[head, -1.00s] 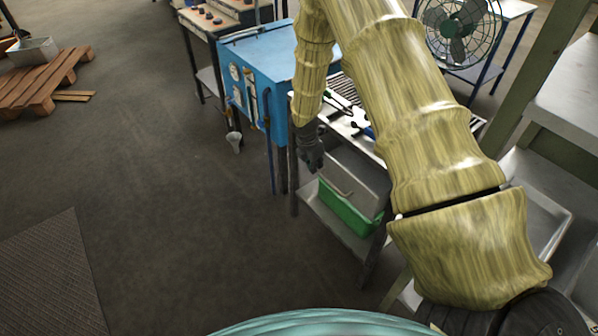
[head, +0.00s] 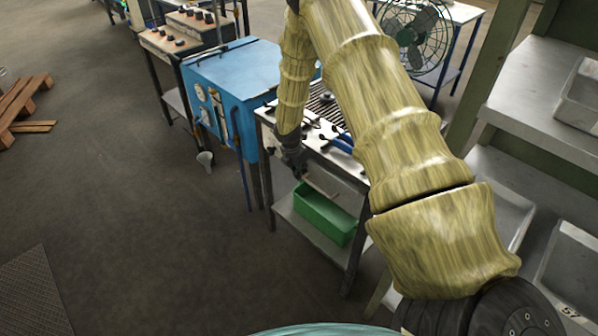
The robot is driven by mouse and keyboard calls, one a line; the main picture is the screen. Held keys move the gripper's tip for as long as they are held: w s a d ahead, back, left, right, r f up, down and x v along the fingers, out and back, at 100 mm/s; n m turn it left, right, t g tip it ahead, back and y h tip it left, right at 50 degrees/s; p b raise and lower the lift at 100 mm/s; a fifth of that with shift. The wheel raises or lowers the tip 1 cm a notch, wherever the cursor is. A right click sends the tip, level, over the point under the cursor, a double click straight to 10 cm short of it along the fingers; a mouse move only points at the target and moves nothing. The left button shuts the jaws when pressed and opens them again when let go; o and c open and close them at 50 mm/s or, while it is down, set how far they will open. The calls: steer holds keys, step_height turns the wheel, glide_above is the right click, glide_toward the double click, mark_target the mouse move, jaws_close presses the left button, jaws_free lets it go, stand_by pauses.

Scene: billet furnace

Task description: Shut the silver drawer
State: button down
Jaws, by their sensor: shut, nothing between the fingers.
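The silver drawer (head: 343,182) sits under the top of the metal work table (head: 268,118), with its front about level with the table's edge. Its pale bar handle (head: 321,189) faces out. My arm covers the right part of the drawer, so I cannot tell whether a small gap is left. My dark gripper (head: 298,173) is shut and empty. It points down at the left end of the drawer front, very close to it; I cannot tell whether it touches.
A green bin (head: 325,215) stands on the table's lower shelf. Tools with blue handles lie on the top. A blue cabinet (head: 235,70) with gauges stands to the left, a fan (head: 416,38) behind. Shelves with grey trays (head: 580,95) are at right.

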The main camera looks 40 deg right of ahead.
steer(key=shift+d+r, duration=0.1)
steer(key=shift+d, duration=0.05)
steer(key=s+a+r+b, duration=0.1)
steer(key=a+r, duration=0.5)
steer(key=r, duration=0.3)
steer(key=shift+a+r, duration=0.2)
steer(key=shift+a, duration=0.15)
